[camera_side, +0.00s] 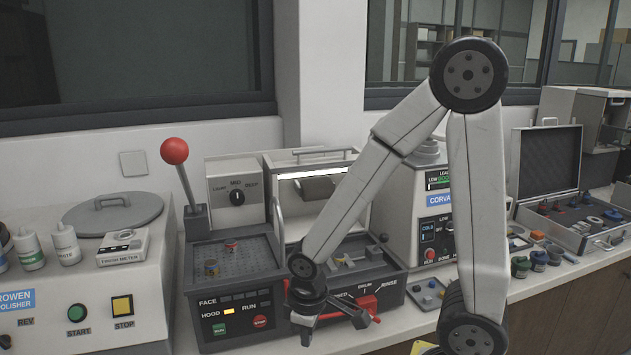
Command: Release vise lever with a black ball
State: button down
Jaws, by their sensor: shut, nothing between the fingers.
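My gripper (335,318) is low at the front of the grey machine with the lit hood, in front of its control panel. It looks shut and empty, though its fingers are small and dark here. Behind it, in the open bay under the hood, is a small grey and yellowish fixture (352,262) that may be the vise. A small dark knob (383,238) shows at the bay's right back. I cannot tell whether it is the black ball of the vise lever. My arm hides part of the bay.
A lever with a red ball (174,151) stands upright at the machine's left. A red handle (367,304) is close to the right of my gripper. A polisher (80,290) is at left, a control unit (437,225) and an open case (550,175) at right.

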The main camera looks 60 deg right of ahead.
jog(key=s+d+f+n+g+h, duration=0.3)
jog(key=s+d+n+g+h, duration=0.3)
jog(key=s+d+n+g, duration=0.3)
jog(key=w+d+n+t+h, duration=0.2)
jog(key=d+n+h, duration=0.2)
jog(key=n, duration=0.5)
jog(key=w+d+r+n+t+h, duration=0.1)
jog(key=d+n+h, duration=0.3)
jog(key=n+h, duration=0.5)
jog(key=shift+w+d+r+t, duration=0.15)
jog(key=shift+w+r+t, duration=0.2)
jog(key=shift+w, duration=0.2)
jog(key=shift+d, duration=0.15)
send_near(380, 243)
jog(key=s+d, duration=0.1)
jog(key=s+d+r, duration=0.1)
jog(key=d, duration=0.1)
jog(key=s+d+r, duration=0.1)
jog(key=s+d, duration=0.1)
jog(key=shift+s+r, duration=0.1)
jog(key=shift+r, duration=0.05)
jog(key=shift+d+r, duration=0.1)
jog(key=shift+d, duration=0.15)
